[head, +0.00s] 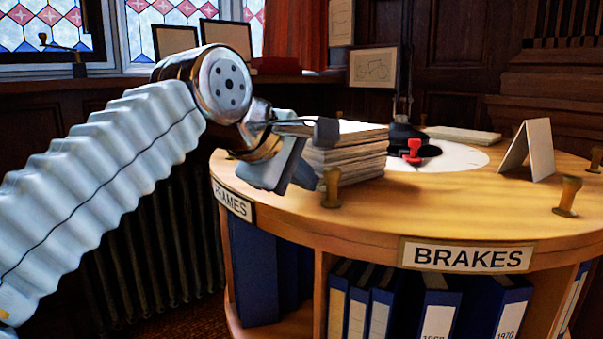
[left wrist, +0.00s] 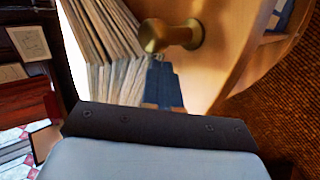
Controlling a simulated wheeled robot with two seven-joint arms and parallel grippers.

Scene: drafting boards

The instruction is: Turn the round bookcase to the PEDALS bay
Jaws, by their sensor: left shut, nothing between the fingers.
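The round bookcase (head: 455,215) is a wooden drum with a flat top and bays of binders below. The BRAKES label (head: 467,256) faces me, and the FRAMES label (head: 233,203) is at the left. No PEDALS label shows. Brass knobs stand around the top's rim; the nearest knob (head: 331,187) is just right of my left gripper (head: 290,172). My left gripper is shut and empty at the rim, above the FRAMES side. In the left wrist view its fingertips (left wrist: 163,82) are close to the brass knob (left wrist: 172,35); I cannot tell whether they touch. My right gripper is out of view.
On the top are a stack of papers (head: 347,152) right behind my gripper, a white disc (head: 455,158) with a black-and-red object (head: 412,150), and a folded white card (head: 530,150). A radiator (head: 160,245) stands at the left.

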